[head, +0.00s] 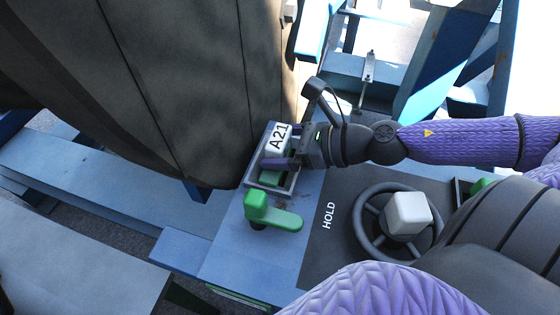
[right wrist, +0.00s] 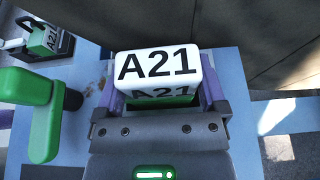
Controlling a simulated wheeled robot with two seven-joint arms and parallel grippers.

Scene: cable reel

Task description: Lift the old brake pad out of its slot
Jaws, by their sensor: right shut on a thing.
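The brake pad (head: 278,138), a block with a white face marked A21 and green lower down, is between the fingers of my right gripper (head: 283,144). In the right wrist view the pad (right wrist: 157,66) sits squarely between the two purple fingers (right wrist: 160,95), which are shut on it. In the head view it is over the grey-framed slot (head: 292,188) beside the reel. Green shows inside the near part of that frame. I cannot tell how far the pad's lower end is clear of the slot. My left gripper is not in view.
A green lever (head: 272,212) stands just in front of the slot. A handwheel (head: 366,222) with a pale knob is on the dark HOLD panel. The large reel (head: 180,80) rises close on the left.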

